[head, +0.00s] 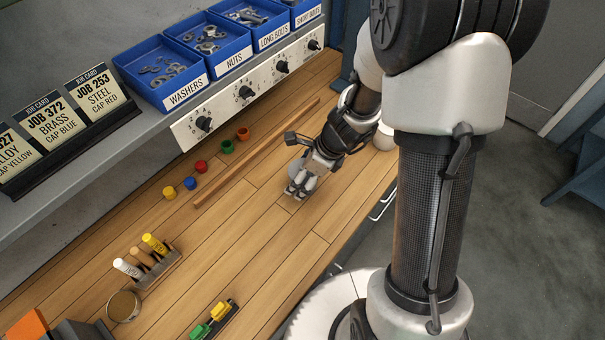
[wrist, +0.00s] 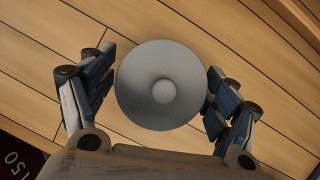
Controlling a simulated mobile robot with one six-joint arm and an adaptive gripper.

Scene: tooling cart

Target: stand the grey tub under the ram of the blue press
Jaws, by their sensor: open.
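A round grey thing with a small knob in its middle, seen from above, shows in the wrist view (wrist: 160,108); it looks like the grey tub with a lid on. It lies between the two spread fingers of my gripper (wrist: 160,95), with a narrow gap to the fingers on each side. In the head view my gripper (head: 299,188) is low over the wooden bench, and the tub is mostly hidden by it. My gripper is open. I cannot make out the blue press or its ram for sure in either view.
A long wooden strip (head: 258,153) lies left of my gripper, with several coloured caps (head: 201,167) beyond it. A marker rack (head: 155,262) and a round tin (head: 124,306) stand nearer. Blue bins (head: 160,75) sit on the shelf. Bench between is clear.

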